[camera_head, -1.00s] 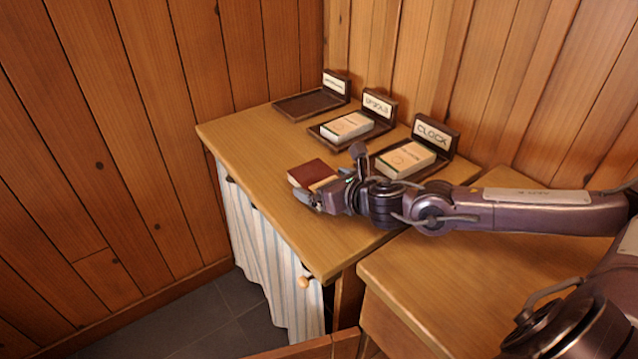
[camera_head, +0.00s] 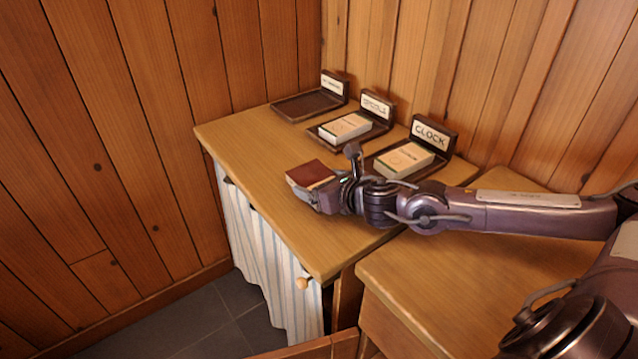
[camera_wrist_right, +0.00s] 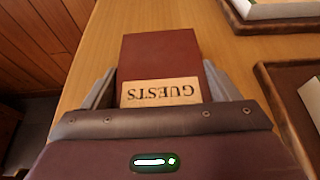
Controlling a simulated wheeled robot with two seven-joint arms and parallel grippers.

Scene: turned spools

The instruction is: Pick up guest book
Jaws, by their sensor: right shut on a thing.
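The guest book is a small dark red book (camera_head: 309,173) with a tan label. In the right wrist view the book (camera_wrist_right: 158,62) lies between the two fingers, and its label reads "GUESTS", upside down. My right gripper (camera_head: 318,193) is shut on the book near the front part of the wooden counter (camera_head: 250,140). In the right wrist view the fingers of the gripper (camera_wrist_right: 160,92) flank the label end of the book. I cannot tell whether the book still touches the counter. My left gripper is not in view.
Three dark trays with upright signs stand along the back: an empty one (camera_head: 297,107), one holding a pale box (camera_head: 345,127), and one signed "CLOCK" (camera_head: 430,134) holding another pale box (camera_head: 403,160). Wood walls close off the left and back. The counter's left part is clear.

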